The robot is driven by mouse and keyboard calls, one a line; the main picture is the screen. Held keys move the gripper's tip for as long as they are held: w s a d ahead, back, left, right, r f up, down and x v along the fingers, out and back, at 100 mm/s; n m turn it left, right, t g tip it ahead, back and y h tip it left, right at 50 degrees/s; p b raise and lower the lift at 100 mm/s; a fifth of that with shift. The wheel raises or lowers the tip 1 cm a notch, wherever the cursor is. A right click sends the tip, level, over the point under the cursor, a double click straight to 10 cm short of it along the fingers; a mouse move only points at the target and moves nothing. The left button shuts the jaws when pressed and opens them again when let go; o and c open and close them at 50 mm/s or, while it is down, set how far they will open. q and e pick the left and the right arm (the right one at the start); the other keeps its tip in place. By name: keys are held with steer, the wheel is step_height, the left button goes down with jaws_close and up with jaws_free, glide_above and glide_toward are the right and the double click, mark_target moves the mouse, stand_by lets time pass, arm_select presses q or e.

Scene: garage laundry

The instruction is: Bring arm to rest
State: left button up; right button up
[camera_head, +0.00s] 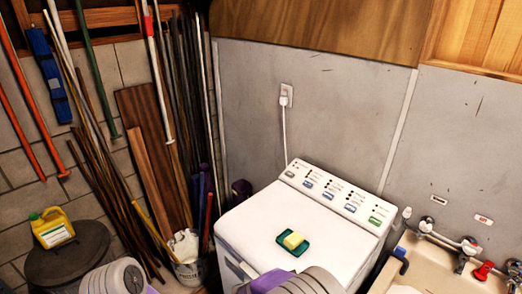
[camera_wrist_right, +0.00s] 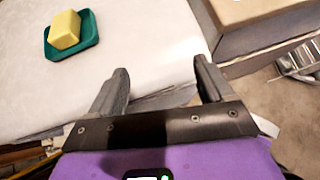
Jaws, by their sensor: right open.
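My right gripper (camera_wrist_right: 160,70) is open and empty in the wrist view. Its two grey fingers are spread apart over the front edge of the white washer top (camera_wrist_right: 150,40). A yellow block (camera_wrist_right: 65,30), like soap or a sponge, lies in a green dish (camera_wrist_right: 86,31) on that top, up and left of the fingers and apart from them. In the head view the block (camera_head: 293,240) and dish (camera_head: 283,241) sit near the middle of the washer top (camera_head: 255,215). Parts of my two arms show at the bottom edge; my left gripper is out of sight.
A sink (camera_head: 440,262) with taps (camera_head: 468,247) stands right of the washer. At left, a yellow jug (camera_head: 52,228) stands on a dark round lid (camera_head: 75,262). A bucket (camera_head: 190,273) and several leaning poles and boards (camera_head: 148,160) are beside the washer.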

steer(key=s+a+f+m+g+y, duration=0.2)
steer(key=s+f+m+g+y, duration=0.75)
steer(key=s+f+m, duration=1.15)
arm_select(q)
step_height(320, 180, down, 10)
steer(key=b, duration=1)
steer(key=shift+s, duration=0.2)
arm_select(e)
step_height(320, 180, down, 9)
steer(key=w+d+m+t+y, duration=0.1)
steer(key=m+t+y, duration=0.2)
steer(key=m, duration=0.3)
steer(key=shift+w+d+t, duration=0.25)
steer(key=shift+d+t, duration=0.15)
steer(key=shift+t, duration=0.25)
steer(key=shift+f, duration=0.1)
